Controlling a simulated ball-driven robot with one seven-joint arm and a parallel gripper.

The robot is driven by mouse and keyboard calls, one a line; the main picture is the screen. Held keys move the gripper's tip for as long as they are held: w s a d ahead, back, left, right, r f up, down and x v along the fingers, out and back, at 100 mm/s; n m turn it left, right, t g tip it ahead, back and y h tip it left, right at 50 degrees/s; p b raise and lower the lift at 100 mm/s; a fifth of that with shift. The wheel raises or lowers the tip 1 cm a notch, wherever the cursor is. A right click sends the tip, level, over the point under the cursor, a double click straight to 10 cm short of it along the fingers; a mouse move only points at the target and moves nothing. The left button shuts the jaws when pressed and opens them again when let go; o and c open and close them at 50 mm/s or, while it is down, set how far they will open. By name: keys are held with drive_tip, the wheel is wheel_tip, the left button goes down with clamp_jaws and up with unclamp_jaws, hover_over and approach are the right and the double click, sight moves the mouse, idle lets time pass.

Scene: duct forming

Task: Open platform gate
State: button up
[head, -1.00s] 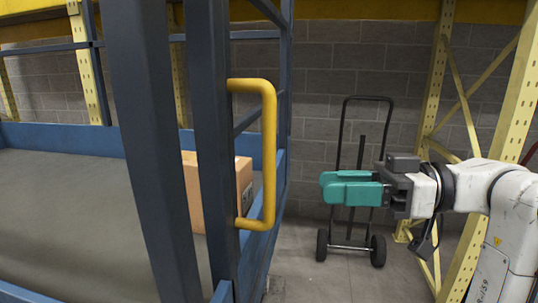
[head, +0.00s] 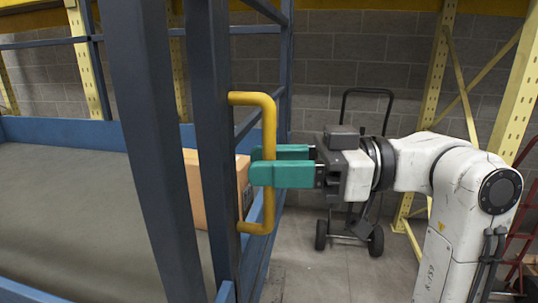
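The platform gate shows as dark blue upright posts (head: 213,130) at the left and middle of the head view. A yellow D-shaped handle (head: 268,115) is fixed to the right post and sticks out to the right. My gripper (head: 268,164), with two teal fingers, is level with the middle of the handle's vertical bar. The fingers point left, one on the near side of the bar and one on the far side. They stand apart with a gap between them. The near finger hides part of the bar, so contact cannot be told.
A cardboard box (head: 243,180) sits on the grey platform floor (head: 80,215) behind the gate post. A black hand truck (head: 322,235) stands behind my arm by the block wall. Yellow rack uprights (head: 515,95) stand at the right.

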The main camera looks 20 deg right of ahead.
drive_tip(key=shift+w+a, duration=0.1)
drive_tip(key=shift+a, duration=0.2)
drive_tip(key=shift+c, duration=0.4)
clamp_jaws()
